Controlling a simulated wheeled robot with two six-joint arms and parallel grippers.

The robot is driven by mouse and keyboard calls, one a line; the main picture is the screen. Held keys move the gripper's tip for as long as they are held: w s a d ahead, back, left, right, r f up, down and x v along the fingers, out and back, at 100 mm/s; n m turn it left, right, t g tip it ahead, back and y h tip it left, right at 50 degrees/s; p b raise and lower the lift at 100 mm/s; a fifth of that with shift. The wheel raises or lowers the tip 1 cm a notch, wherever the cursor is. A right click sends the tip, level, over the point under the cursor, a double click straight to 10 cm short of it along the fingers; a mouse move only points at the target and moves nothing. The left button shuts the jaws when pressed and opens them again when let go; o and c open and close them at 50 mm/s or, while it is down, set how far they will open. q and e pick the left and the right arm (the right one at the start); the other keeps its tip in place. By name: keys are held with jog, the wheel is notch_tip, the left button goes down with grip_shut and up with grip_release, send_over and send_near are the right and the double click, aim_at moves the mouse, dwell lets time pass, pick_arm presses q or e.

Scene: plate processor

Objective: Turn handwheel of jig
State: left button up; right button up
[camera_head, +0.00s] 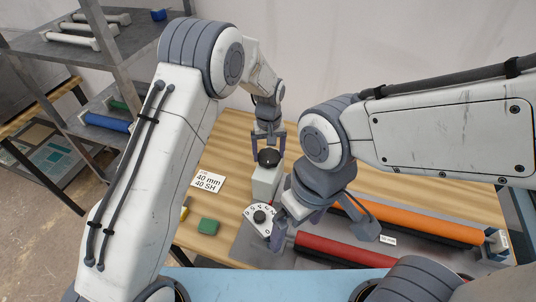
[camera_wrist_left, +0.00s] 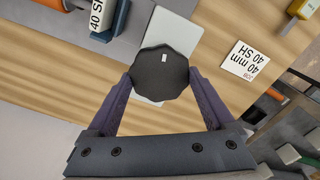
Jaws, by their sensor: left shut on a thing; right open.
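The black faceted handwheel (camera_head: 268,158) sits on top of a pale grey jig block (camera_head: 265,184). My left gripper (camera_head: 269,150) comes down on it from above and is shut on it. In the left wrist view the handwheel (camera_wrist_left: 165,72) lies between the tips of the two purple fingers, with a small white mark on its top. My right gripper (camera_head: 322,238) is open and empty, lower and to the right. A white numbered dial (camera_head: 259,217) with a black knob is just left of one of its fingers.
A red roller (camera_head: 350,250) and an orange roller (camera_head: 425,224) lie on the grey base at right. A shelf rack (camera_head: 90,50) stands at left.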

aim_at(269, 154)
pick_arm(q)
jog(key=shift+w+r+m, duration=0.1)
jog(key=shift+m, duration=1.1)
jog(key=shift+b, duration=0.3)
jog(key=o, duration=1.1)
jog(key=shift+r, duration=0.35)
notch_tip(269, 154, up, 10)
jog(key=b, duration=0.2)
jog(key=shift+b, duration=0.4)
